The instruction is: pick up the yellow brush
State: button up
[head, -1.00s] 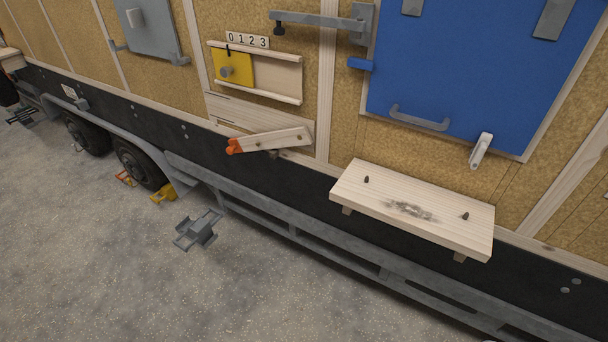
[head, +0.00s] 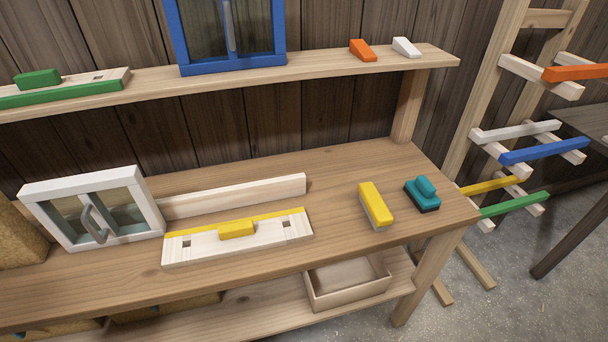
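A yellow block with a pale grey underside (head: 375,204), which looks like the yellow brush, lies on the wooden workbench (head: 340,175) near its right end. It sits just left of a teal block with a knob and a dark base (head: 422,194), with a small gap between them. Nothing covers it. My gripper is not in view.
A pale board with a yellow edge and yellow block (head: 205,243) lies left of the brush. Further left stands a small white-framed window (head: 95,208). A shelf (head: 330,68) runs above the bench. A rack with coloured bars (head: 545,150) stands right.

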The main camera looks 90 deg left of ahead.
aim_at(376, 210)
jog(key=i+u, duration=0.1)
jog(key=u, duration=1.6)
